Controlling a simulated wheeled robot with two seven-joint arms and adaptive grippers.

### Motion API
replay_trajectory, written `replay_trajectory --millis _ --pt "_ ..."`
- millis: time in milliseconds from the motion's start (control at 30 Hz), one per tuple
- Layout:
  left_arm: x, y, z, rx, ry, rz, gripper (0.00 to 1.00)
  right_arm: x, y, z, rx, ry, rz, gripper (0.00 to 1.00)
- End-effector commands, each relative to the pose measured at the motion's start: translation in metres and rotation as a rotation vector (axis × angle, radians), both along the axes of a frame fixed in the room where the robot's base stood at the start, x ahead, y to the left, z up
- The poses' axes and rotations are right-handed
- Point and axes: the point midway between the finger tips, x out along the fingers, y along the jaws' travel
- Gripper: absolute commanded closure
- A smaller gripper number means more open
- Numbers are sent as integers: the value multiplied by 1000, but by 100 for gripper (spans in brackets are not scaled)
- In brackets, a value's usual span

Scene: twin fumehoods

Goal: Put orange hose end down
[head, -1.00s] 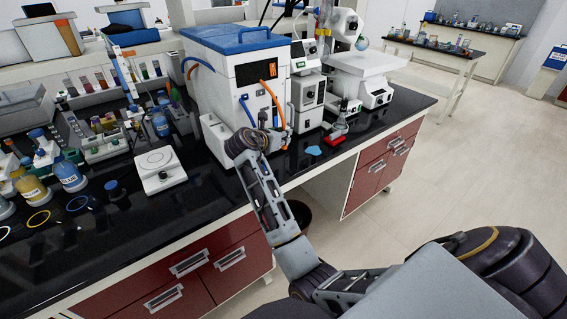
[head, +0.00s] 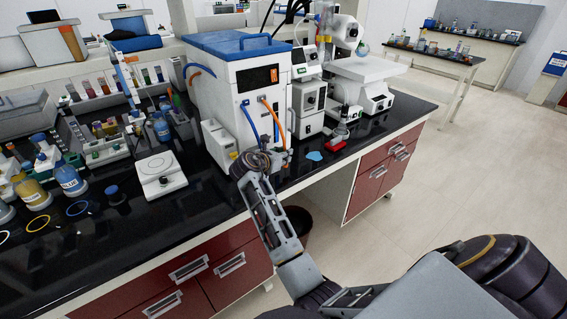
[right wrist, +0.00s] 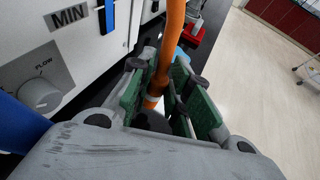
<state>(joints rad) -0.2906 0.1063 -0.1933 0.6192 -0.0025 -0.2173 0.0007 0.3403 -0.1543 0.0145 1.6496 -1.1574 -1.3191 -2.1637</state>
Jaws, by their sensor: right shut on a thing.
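The orange hose (head: 272,115) comes out of the front of the white and blue machine and runs down beside a blue hose (head: 249,119). In the right wrist view, the orange hose (right wrist: 173,35) drops between the green finger pads of my right gripper (right wrist: 160,98), which is shut on it near its lower end. The end itself is partly hidden by the fingers. In the head view, my right gripper is low in front of the machine, near the bench top, and its fingers are largely hidden by the wrist. My left gripper is not in view.
The white and blue machine (head: 235,75) stands right behind the gripper, with a flow knob (right wrist: 40,95) close by. A blue patch (head: 314,156) and a small red-based item (head: 334,137) lie to the right. A white balance (head: 160,175) is to the left.

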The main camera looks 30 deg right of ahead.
Motion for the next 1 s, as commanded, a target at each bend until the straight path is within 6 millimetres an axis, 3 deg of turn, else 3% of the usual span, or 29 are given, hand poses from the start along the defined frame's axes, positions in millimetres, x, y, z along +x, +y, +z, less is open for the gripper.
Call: replay_trajectory --millis 267,767,800,933,1000 --pt "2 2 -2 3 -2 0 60 0 0 -30 0 2 2 97" --pt "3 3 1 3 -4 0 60 0 0 -34 0 0 1 97" --pt "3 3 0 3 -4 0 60 0 0 -34 0 0 1 77" --pt "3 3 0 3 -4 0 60 0 0 -34 1 1 1 61" --pt "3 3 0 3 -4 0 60 0 0 -34 1 1 1 60"
